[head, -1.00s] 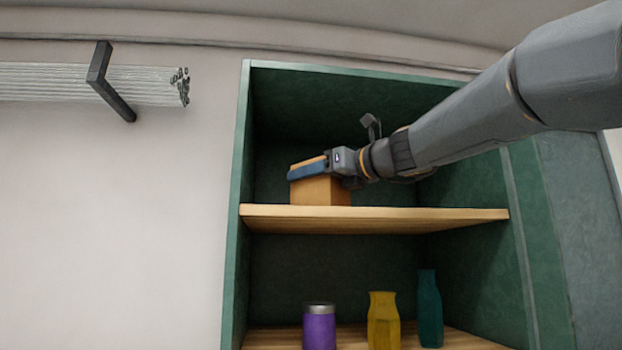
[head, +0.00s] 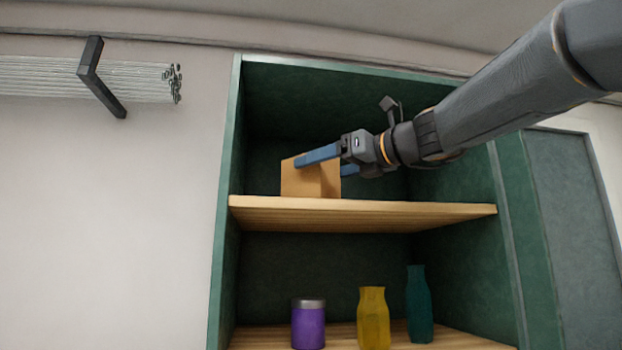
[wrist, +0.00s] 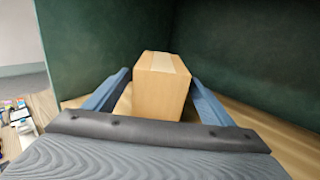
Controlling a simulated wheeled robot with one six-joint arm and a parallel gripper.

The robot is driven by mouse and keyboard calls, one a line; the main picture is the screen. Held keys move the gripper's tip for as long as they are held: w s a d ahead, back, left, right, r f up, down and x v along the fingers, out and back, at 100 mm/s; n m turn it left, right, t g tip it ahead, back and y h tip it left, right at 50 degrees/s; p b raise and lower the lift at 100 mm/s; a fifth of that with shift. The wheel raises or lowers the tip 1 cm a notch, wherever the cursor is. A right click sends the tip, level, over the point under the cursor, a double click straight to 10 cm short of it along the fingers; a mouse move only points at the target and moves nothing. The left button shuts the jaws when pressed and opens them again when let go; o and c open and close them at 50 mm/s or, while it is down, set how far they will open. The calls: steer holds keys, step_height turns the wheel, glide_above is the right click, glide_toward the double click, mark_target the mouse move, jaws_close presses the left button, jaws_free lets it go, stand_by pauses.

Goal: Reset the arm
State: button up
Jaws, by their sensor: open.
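My gripper (head: 328,162) is in the upper compartment of the green cabinet (head: 231,150), at the end of my arm reaching in from the upper right. Its blue fingers are spread open. A brown cardboard box (head: 299,181) stands on the upper wooden shelf (head: 380,215). In the head view one finger crosses in front of the box's upper part. In the wrist view the box (wrist: 160,88) stands ahead between the two fingers, with a gap on each side near the fingertips.
The lower shelf holds a purple jar (head: 308,325), a yellow bottle (head: 373,320) and a teal bottle (head: 419,305). Glass rods (head: 140,84) rest in a dark wall bracket (head: 97,80) at the upper left. The wall between rods and cabinet is clear.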

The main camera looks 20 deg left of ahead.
steer(key=shift+s+d, duration=0.25)
steer(key=shift+d, duration=0.4)
